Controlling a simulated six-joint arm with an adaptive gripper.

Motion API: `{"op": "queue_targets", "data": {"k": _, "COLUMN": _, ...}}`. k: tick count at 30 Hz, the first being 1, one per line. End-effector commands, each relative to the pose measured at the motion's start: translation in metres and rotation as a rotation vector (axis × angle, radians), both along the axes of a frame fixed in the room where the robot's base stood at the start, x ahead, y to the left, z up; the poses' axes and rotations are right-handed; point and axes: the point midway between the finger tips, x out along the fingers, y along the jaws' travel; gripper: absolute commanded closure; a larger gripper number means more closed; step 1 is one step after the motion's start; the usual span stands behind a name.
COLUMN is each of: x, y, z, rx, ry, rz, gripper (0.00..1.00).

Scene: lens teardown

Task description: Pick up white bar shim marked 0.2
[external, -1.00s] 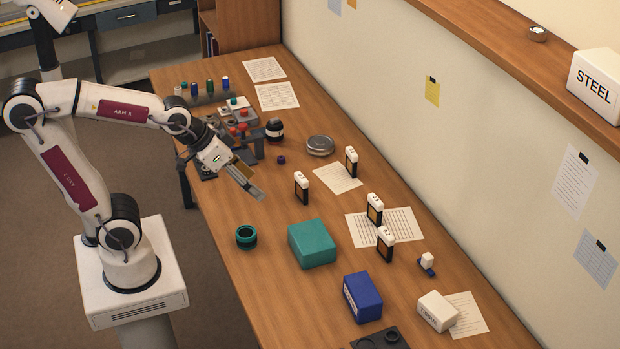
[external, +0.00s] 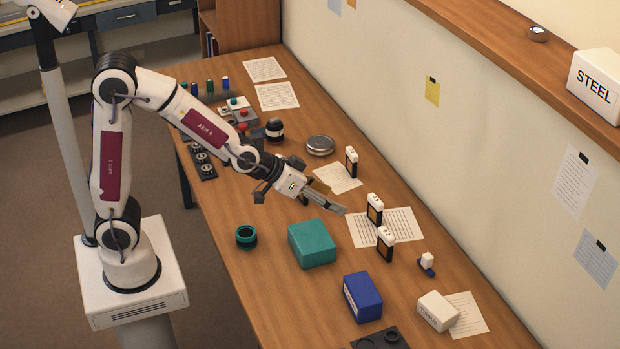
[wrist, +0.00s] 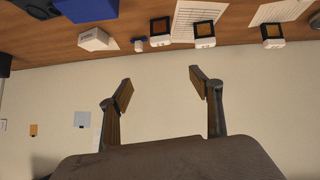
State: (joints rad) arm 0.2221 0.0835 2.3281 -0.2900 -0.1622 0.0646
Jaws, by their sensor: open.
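Several upright shims with white bar tops and dark frames stand on the table. In the external view one stands by the rear paper (external: 351,161), one on the lined sheet (external: 374,209) and one at its front edge (external: 385,243). Another, near the rear paper, is mostly hidden behind my gripper. Their markings are too small to read, so I cannot tell which is 0.2. My gripper (external: 339,209) is open and empty, above the table just left of the lined-sheet shims. In the wrist view my gripper (wrist: 164,90) faces the wall, with three shims beyond it (wrist: 160,31) (wrist: 204,36) (wrist: 273,36).
A teal box (external: 312,243), a blue box (external: 362,297), a white box (external: 437,310) and a small white-and-blue piece (external: 427,264) stand towards the front. A dark ring (external: 246,237) lies left. A round tin (external: 320,145) lies behind. The wall bounds the right side.

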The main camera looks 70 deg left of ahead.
Motion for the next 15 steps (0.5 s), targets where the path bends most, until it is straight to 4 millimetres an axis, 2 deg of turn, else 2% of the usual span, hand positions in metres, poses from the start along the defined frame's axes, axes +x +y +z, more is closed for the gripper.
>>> {"op": "queue_targets", "data": {"k": 6, "x": 0.029, "y": -0.011, "z": -0.026, "rx": 0.007, "ry": -0.045, "rz": 0.022, "gripper": 0.36}}
{"op": "queue_targets", "data": {"k": 15, "x": 0.061, "y": -0.022, "z": -0.062, "rx": 0.028, "ry": -0.117, "rz": 0.057, "gripper": 0.36}}
